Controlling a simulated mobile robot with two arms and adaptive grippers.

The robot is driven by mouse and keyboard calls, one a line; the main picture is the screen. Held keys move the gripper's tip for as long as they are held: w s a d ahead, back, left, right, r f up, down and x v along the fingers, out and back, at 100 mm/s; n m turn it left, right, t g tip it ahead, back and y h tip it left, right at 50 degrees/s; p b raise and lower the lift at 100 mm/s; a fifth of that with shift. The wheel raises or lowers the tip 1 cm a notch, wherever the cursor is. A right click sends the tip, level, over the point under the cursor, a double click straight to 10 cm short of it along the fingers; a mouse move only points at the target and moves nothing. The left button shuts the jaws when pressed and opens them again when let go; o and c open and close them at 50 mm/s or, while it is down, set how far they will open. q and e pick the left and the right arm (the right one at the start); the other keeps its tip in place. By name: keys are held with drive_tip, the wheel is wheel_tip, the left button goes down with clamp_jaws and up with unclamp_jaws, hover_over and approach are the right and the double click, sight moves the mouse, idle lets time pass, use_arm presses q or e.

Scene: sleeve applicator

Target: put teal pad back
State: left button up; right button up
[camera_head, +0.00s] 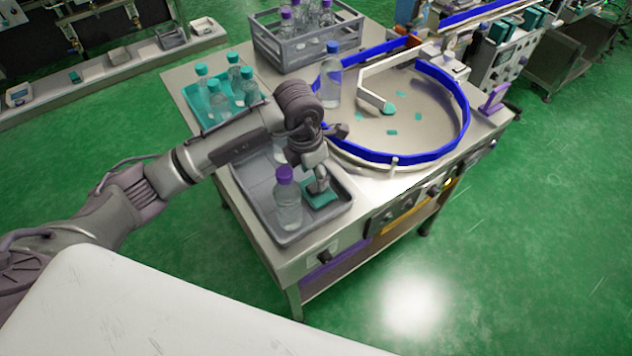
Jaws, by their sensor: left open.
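A teal pad (328,202) lies in the right part of the grey tray (263,225) at the table's front. My left gripper (319,190) points down over this pad, with its fingertips at or just above it. It is open; I cannot tell whether it touches the pad. The arm hides part of the tray. My right gripper is not in view.
A purple-capped bottle (287,203) stands in the tray, close left of my gripper. Teal-capped bottles (217,100) stand on a teal tray behind. A blue-rimmed round turntable (432,155) with small teal pieces is to the right. A grey crate (279,48) holds bottles.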

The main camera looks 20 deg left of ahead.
sight(310, 188)
use_arm(q)
wheel_tip(310, 188, up, 8)
drive_tip(key=b, duration=0.1)
drive_tip(key=shift+s+a+f+b, duration=0.15)
drive_tip(key=shift+s+a+b, duration=0.2)
drive_tip(key=shift+s, duration=0.1)
idle(0.3)
idle(1.5)
